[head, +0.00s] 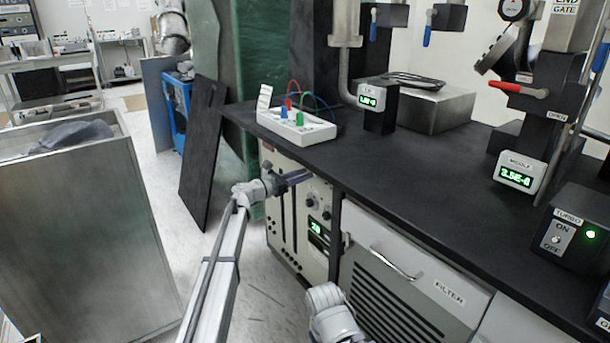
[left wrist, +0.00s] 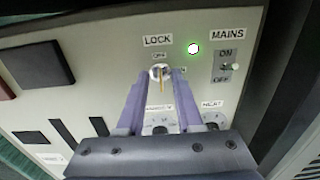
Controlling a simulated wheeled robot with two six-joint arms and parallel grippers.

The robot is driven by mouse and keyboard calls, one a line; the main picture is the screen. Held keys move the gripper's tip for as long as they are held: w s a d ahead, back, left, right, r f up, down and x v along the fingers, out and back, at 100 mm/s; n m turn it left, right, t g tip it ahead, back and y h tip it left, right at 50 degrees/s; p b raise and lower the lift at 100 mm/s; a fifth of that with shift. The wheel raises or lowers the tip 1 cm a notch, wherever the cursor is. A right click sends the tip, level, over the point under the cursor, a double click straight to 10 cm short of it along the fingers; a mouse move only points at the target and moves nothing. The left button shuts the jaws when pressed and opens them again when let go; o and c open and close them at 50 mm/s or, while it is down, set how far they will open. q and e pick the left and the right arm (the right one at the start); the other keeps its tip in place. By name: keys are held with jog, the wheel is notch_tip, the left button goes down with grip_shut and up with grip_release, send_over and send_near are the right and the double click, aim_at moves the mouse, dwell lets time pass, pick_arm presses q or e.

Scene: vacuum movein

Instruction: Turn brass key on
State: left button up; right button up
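The brass key (left wrist: 163,86) stands in the round lock (left wrist: 158,72) under the LOCK label in the left wrist view. A small label, seemingly OFF, is above the lock, and a partly hidden ON label is to its right. My left gripper (left wrist: 161,84) is open, with one finger on each side of the key and visible gaps between. In the head view my left gripper (head: 294,178) is at the front of the cream control panel (head: 285,220) under the bench; the key is hidden there.
The MAINS switch (left wrist: 228,67) and a lit green lamp (left wrist: 193,48) are right of the lock. Knobs are below, partly behind the fingers. The black bench top (head: 400,165) overhangs the panel, and a FILTER drawer (head: 415,275) is to its right.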

pick_arm(q)
jog(key=shift+w+d, duration=0.35)
jog(key=shift+d, duration=0.1)
grip_shut()
dwell(1.1)
